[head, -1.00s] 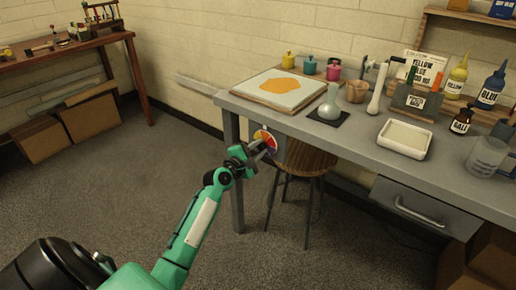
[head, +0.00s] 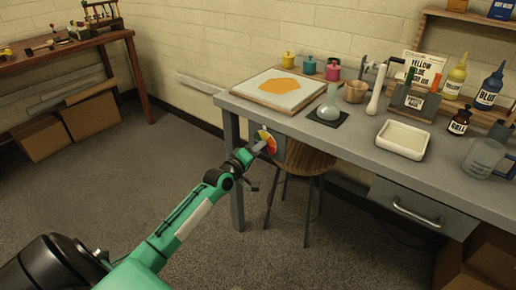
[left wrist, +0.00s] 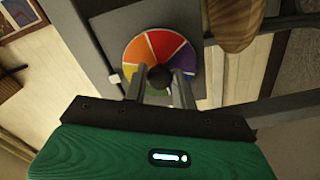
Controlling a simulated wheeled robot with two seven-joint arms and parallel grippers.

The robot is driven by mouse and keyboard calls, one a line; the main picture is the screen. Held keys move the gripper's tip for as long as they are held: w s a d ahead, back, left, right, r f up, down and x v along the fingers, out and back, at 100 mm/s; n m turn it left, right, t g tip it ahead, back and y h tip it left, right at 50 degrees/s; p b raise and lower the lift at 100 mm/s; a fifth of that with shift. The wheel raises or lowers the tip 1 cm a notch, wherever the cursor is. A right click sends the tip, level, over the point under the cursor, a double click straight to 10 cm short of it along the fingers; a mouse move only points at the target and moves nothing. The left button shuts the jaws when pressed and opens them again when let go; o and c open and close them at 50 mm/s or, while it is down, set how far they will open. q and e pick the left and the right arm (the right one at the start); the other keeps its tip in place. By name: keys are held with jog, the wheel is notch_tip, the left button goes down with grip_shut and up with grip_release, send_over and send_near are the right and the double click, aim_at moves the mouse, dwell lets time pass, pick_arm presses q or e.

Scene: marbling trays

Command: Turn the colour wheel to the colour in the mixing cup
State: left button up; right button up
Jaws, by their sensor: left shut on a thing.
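The colour wheel (head: 266,138) is mounted on a grey panel at the left end of the workbench. In the left wrist view the wheel (left wrist: 136,52) shows orange, red, purple and yellow wedges, with a little green low down. My left gripper (head: 262,147) is at the wheel's face. In the left wrist view its fingers (left wrist: 160,84) are shut on the dark round knob (left wrist: 160,76) at the wheel's middle. A wooden cup (head: 354,92) stands on the bench; I cannot tell whether it is the mixing cup, nor see its contents. My right gripper is out of view.
A stool (head: 309,158) stands close to the right of my left gripper. On the bench are a board with an orange patch (head: 278,90), a flask (head: 329,104), a white tray (head: 403,139) and a clear jug (head: 484,157).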

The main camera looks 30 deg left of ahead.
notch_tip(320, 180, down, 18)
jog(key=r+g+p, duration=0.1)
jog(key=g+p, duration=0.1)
jog(key=p, duration=0.6)
pick_arm(q)
jog(key=shift+a+n+b, duration=0.15)
jog(key=shift+n+b, duration=0.6)
jog(key=shift+n, duration=7.95)
jog(key=shift+a+n+b, duration=0.1)
jog(key=shift+n+b, duration=0.6)
jog(key=shift+n, duration=8)
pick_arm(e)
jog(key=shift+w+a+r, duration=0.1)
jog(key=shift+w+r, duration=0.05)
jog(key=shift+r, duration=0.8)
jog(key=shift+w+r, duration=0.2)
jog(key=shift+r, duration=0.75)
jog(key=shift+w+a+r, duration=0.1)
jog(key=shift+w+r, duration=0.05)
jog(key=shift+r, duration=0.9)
